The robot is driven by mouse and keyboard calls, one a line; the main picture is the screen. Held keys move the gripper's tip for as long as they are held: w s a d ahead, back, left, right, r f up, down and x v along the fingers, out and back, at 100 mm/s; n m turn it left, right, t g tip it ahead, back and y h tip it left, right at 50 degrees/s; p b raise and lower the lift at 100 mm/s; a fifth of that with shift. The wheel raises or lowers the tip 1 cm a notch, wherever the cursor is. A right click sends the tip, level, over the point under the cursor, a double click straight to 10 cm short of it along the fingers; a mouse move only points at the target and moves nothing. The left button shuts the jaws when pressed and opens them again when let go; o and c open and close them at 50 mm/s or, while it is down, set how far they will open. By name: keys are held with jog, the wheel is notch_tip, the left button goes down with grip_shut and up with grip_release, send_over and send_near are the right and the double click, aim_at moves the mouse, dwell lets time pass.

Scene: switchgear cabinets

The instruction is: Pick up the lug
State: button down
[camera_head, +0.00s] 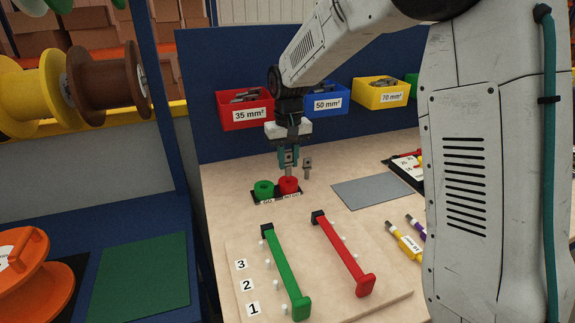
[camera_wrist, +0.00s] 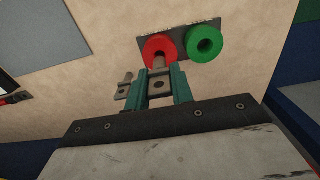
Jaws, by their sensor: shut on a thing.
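My gripper (camera_head: 288,158) points down over the bench and is shut on a grey metal lug (camera_wrist: 160,84), whose flat holed tongue is between the two teal fingers. The lug's barrel points down toward the red ring (camera_head: 288,185) and overlaps it in both views. I cannot tell whether its lower end is inside the ring. A second grey lug (camera_head: 307,168) stands beside the gripper, to the right in the head view and to the left in the wrist view (camera_wrist: 125,86). A green ring (camera_head: 263,188) sits beside the red one on a dark labelled plate.
Red (camera_head: 245,108), blue (camera_head: 325,103) and yellow (camera_head: 381,93) bins line the back panel. A board with green (camera_head: 286,273) and red (camera_head: 343,255) bars lies in front. A grey mat (camera_head: 371,192) lies to the right. Cable spools (camera_head: 105,77) are at left.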

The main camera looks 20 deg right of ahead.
jog(key=shift+r, duration=0.75)
jog(key=s+r, duration=0.1)
jog(key=s, duration=1.4)
jog(key=w+a, duration=0.3)
jog(key=w, duration=0.4)
jog(key=w+a+r, duration=0.1)
jog(key=w+a, duration=0.3)
jog(key=w, duration=0.4)
jog(key=shift+r, duration=0.3)
jog(key=shift+f, duration=2.7)
jog(key=shift+f, duration=1.6)
